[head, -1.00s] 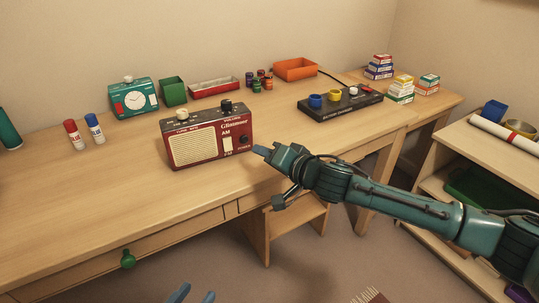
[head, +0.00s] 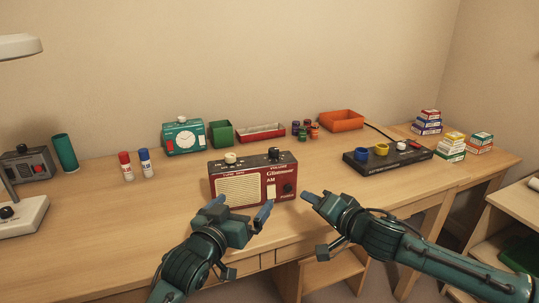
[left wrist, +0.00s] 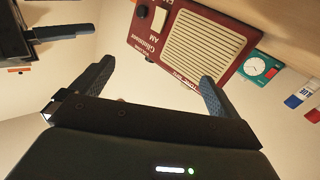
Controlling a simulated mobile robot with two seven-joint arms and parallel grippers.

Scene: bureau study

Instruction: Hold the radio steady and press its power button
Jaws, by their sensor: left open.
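The dark red radio (head: 253,197) stands upright on the desk, with a cream speaker grille, a cream switch and a black knob marked power (head: 289,188) at its front right. My left gripper (head: 240,208) is open in front of the radio, its fingers spread and nothing between them; they overlap the radio's lower front in the head view. In the left wrist view the radio (left wrist: 188,40) appears inverted beyond the open fingers (left wrist: 155,85). My right gripper (head: 308,198) points at the radio's right side, close to the knob; its finger opening is hidden by the side-on angle.
Glue sticks (head: 145,163) stand left. The desk left of the radio's front is clear.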

